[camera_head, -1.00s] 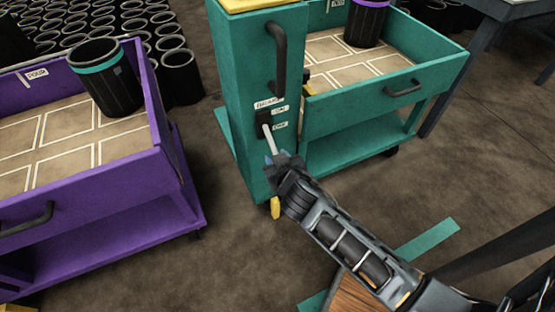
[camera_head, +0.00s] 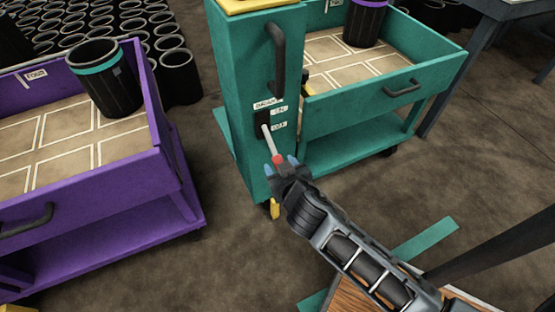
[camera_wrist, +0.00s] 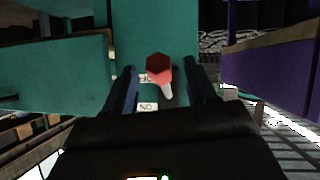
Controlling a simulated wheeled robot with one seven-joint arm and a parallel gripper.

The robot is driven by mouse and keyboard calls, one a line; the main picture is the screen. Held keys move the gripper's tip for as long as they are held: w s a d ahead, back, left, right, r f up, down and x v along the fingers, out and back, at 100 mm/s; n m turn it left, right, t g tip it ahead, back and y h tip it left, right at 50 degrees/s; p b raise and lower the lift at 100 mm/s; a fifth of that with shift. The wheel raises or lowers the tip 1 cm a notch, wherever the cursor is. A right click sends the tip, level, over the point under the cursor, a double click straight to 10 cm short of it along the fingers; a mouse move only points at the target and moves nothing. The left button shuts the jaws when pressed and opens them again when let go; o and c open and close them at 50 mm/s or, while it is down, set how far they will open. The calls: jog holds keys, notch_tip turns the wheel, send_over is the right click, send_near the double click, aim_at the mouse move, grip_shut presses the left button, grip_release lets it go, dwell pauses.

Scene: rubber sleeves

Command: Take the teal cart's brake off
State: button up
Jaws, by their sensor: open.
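The teal cart (camera_head: 240,110) stands upright ahead of me, with a tall end column. A white brake lever (camera_head: 269,140) with a red knob (camera_head: 277,159) sticks out of a dark slot plate in that column and slopes down and outward. Labels reading brake, ON and OFF sit beside the slot, with OFF lowest (camera_head: 280,126). My gripper (camera_head: 281,166) is open just in front of the knob. In the wrist view the red knob (camera_wrist: 158,66) lies between the two spread fingers (camera_wrist: 160,85), with a gap on each side.
A purple cart (camera_head: 95,195) with a teal-banded black sleeve (camera_head: 105,80) stands at the left. The teal cart's tray holds a purple-banded sleeve (camera_head: 365,22). A black handle (camera_head: 277,60) is above the lever. Bare floor (camera_head: 240,265) lies between the carts.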

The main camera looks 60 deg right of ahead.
jog(key=shift+v, duration=1.45)
jog(key=shift+a, duration=0.1)
